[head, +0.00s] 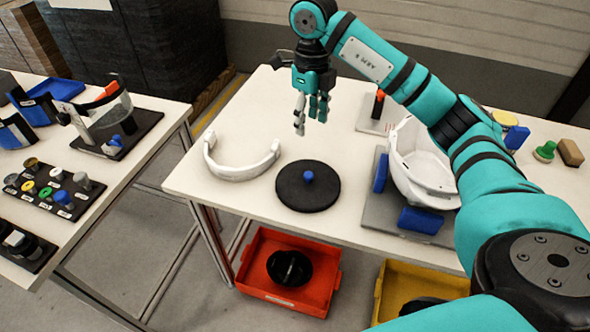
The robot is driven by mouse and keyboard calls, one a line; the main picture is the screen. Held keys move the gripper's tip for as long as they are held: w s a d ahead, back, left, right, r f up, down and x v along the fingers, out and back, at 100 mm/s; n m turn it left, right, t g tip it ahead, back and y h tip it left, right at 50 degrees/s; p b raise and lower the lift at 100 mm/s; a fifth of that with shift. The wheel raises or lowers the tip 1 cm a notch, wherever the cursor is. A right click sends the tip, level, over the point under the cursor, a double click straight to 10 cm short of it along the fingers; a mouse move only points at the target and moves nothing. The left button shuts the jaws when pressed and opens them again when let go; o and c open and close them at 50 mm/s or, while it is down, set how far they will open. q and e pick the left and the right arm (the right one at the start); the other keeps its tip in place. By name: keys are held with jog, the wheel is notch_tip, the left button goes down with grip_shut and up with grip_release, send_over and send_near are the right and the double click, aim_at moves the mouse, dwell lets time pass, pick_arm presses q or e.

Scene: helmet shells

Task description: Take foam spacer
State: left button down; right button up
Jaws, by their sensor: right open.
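My right gripper (312,115) hangs fingers-down above the white table, open and empty, behind a black disc and apart from it. No part is clearly marked as the foam spacer. A white C-shaped band (241,170) lies on the table left of the disc, its open side toward the back. A small tan block (571,152) lies at the table's far right, well away from the gripper. I cannot tell which of them, if either, is the spacer. My left gripper is not in view.
A black disc (301,195) with a blue knob stands at the table's front. A white helmet shell (425,165) sits in a grey fixture with blue pads. Red (285,300) and yellow (450,285) bins stand below. The left table (150,105) holds trays of small parts.

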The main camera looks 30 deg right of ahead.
notch_tip(320, 180, down, 2)
jog(key=s, duration=0.2)
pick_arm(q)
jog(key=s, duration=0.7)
pick_arm(e)
send_over(309, 174)
jog(key=f, duration=0.3)
jog(key=f+p, duration=0.1)
jog(key=f, duration=0.1)
jog(key=shift+d+f, duration=0.3)
jog(key=shift+f, duration=0.05)
notch_tip(309, 174, down, 3)
jog(key=shift+w+r, duration=0.15)
jog(key=shift+a+f, duration=0.1)
jog(key=shift+f, duration=0.35)
jog(key=shift+f+p, duration=0.35)
jog(key=shift+p, duration=0.05)
jog(key=f, duration=0.2)
jog(key=f+p, duration=0.1)
jog(key=shift+a+f, duration=0.25)
jog(key=shift+f, duration=0.45)
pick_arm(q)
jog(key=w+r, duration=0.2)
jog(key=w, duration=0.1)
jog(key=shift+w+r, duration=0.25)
pick_arm(e)
grip_shut()
